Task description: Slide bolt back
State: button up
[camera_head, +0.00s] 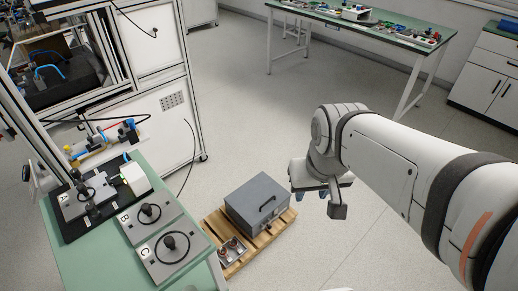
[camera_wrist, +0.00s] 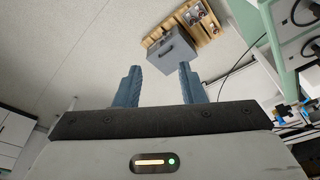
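My gripper (camera_head: 322,194) hangs over the open floor in the head view, to the right of a grey metal box. In the wrist view my gripper (camera_wrist: 158,67) has its two blue fingers well apart with nothing between them. I cannot make out a bolt for certain in either view.
A green table (camera_head: 75,258) at lower left holds grey plates with black rings and knobs, marked B and C. A white-framed machine (camera_head: 150,110) stands behind it. A green workbench (camera_head: 455,22) and drawers (camera_head: 490,75) stand at the back. The floor between is clear.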

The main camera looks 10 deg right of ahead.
jog(key=shift+o, duration=0.4)
jog(key=shift+a, duration=0.1)
jog(key=shift+o, duration=0.6)
jog(key=shift+w+f, duration=0.1)
jog(key=w+a+f+m+g+y+b, duration=0.1)
jog(key=w+a+f+g+y+b, duration=0.35)
jog(key=w+f+b, duration=0.65)
jog(key=m+t+y+b, duration=0.9)
jog(key=m+y+b, duration=0.15)
jog(key=b, duration=0.45)
send_over(270, 228)
jog(key=s+a, duration=0.2)
jog(key=s, duration=0.2)
notch_tip(270, 228, down, 51)
jog(key=s+d+f+m+t+h+b, duration=0.1)
jog(key=d+f+m+t+h+b, duration=0.2)
jog(key=f, duration=0.8)
jog(key=d+f+m+t+h+b, duration=0.1)
jog(key=d+f+m+t+b, duration=0.2)
jog(key=f, duration=0.8)
jog(key=shift+n+t, duration=0.65)
jog(key=shift+n, duration=0.1)
jog(key=b+x, duration=0.2)
jog(key=x, duration=0.5)
jog(key=shift+r, duration=0.15)
jog(key=shift+c, duration=0.5)
